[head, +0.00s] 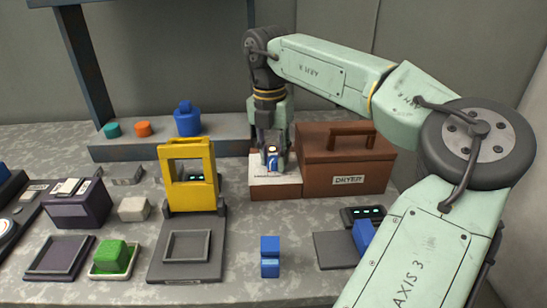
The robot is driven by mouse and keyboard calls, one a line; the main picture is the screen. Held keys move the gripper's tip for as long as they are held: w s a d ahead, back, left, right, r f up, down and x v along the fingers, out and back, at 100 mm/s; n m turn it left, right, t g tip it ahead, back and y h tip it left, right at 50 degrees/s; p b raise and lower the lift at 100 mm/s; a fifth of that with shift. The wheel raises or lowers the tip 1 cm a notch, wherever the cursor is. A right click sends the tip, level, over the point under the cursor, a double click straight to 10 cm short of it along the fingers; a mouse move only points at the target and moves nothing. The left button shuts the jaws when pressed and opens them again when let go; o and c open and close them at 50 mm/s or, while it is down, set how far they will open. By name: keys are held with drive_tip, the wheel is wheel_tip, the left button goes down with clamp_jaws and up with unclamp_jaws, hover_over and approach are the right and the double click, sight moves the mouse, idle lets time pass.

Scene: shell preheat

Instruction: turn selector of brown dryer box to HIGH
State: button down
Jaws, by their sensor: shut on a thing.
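The brown dryer box (345,170) stands at the back right of the table, with a handle on its lid and a DRYER label on its front. A lower brown block with a pale top plate (262,180) joins its left side. My gripper (271,158) points straight down over this plate. It is shut on a small selector knob (272,158), of which a blue and white part shows between the fingers. The fingers hide most of the knob, and I cannot read its setting or the plate's markings.
A yellow frame press (190,178) stands left of the dryer. A blue block (270,257) stands in front, and a green block (110,255) sits on a tray at the left. A grey shelf (130,150) with a blue weight (187,119) lies behind. Table between the yellow press and the blue block is clear.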

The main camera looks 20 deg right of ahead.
sight(271, 157)
drive_tip(key=shift+m, duration=0.8)
drive_tip(key=c, duration=1.3)
unclamp_jaws()
drive_tip(key=shift+w+a+r, duration=0.15)
drive_tip(key=shift+r, duration=2.85)
drive_tip(key=shift+w+a+r, duration=0.1)
drive_tip(key=shift+r, duration=2.9)
